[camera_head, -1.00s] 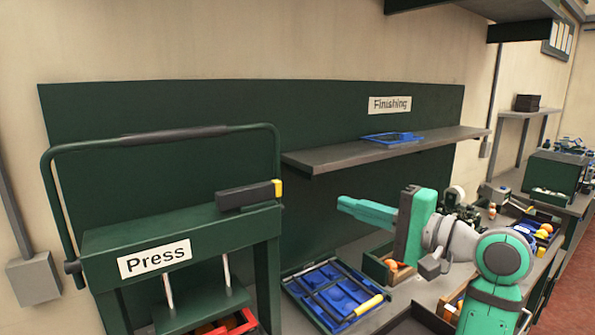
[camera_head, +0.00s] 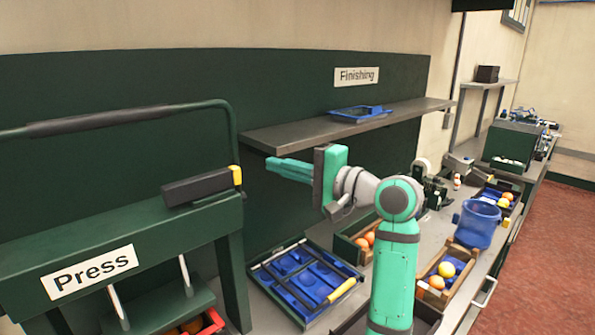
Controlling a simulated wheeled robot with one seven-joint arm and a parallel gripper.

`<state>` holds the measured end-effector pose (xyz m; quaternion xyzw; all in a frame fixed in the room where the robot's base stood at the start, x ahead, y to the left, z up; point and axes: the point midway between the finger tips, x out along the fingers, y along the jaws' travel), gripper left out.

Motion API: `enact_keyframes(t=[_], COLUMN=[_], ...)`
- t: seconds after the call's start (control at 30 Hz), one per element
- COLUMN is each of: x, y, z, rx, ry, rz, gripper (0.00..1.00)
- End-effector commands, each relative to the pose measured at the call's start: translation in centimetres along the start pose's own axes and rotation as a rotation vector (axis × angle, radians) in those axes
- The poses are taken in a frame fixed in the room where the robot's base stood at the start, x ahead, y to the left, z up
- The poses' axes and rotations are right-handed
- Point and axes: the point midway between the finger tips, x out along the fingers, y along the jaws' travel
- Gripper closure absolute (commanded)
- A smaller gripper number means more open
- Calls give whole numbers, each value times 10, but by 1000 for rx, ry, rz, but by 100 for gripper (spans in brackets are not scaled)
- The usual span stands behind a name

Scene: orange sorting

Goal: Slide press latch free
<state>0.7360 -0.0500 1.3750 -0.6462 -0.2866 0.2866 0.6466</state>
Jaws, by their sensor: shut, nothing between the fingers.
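The green press (camera_head: 150,245) stands at the left, with a white "Press" sign on its front beam. A dark latch block (camera_head: 195,188) with a yellow end (camera_head: 236,175) lies on top of the beam at its right end. A bent handle bar (camera_head: 100,121) with a dark grip arches behind it. My gripper (camera_head: 270,167) is shut and empty, its green fingers pointing left toward the yellow end of the latch. A clear gap shows in the picture between the fingertips and the latch; its depth is hard to tell.
A shelf (camera_head: 300,133) under the "Finishing" sign holds a blue tray (camera_head: 360,112) behind my gripper. Below lies a blue tray with a yellow-handled bar (camera_head: 342,290). Wooden boxes of oranges and a blue bucket (camera_head: 477,224) stand at the right.

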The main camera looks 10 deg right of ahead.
Motion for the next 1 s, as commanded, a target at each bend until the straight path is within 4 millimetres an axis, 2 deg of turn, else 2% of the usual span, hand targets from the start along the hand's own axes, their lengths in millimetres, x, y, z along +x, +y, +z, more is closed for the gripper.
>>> enact_keyframes(t=[0.1,0.23,0.4,1.0], x=[19,21,25,21], y=[0,0,0,0], z=[4,22,35,39], rx=[-2,-3,-2,-1], ry=[0,0,1,10], rz=[1,0,1,0], gripper=[100,100,100,100])
